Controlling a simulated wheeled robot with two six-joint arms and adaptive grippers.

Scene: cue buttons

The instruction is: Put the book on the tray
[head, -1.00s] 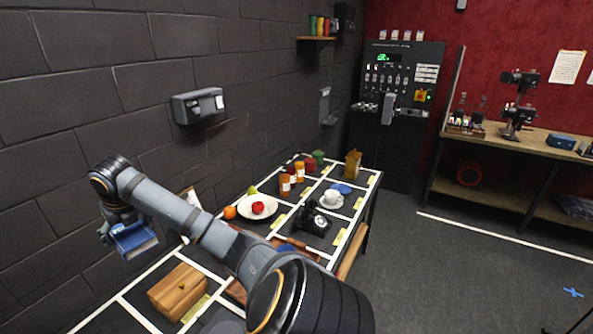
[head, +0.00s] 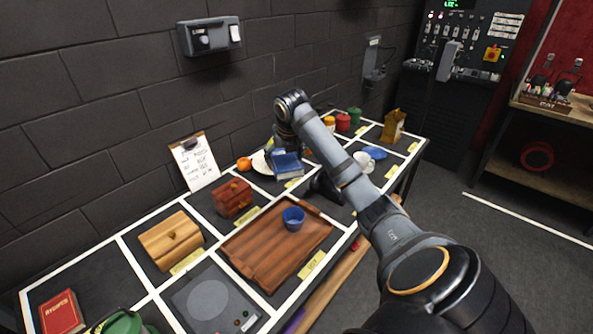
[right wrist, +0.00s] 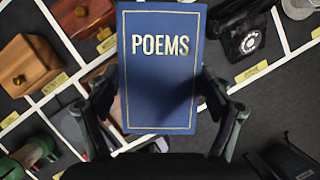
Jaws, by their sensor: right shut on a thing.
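A blue book (head: 287,164) is held by my right gripper (head: 284,142) above the far part of the table, in front of the white plate. In the right wrist view the cover of the book (right wrist: 160,70) reads POEMS, and the fingers grip its two sides. The brown wooden tray (head: 262,262) lies on the table, nearer and lower in the head view than the book, with a blue cup (head: 293,218) on it. A red book (head: 62,313) lies at the near left of the table. My left gripper is out of view.
A red-brown box (head: 233,198) and a lighter wooden box (head: 171,240) stand left of the tray. A black telephone (head: 326,188) is behind it. A grey scale-like device (head: 211,302) is in front. A clipboard (head: 194,162) leans on the wall.

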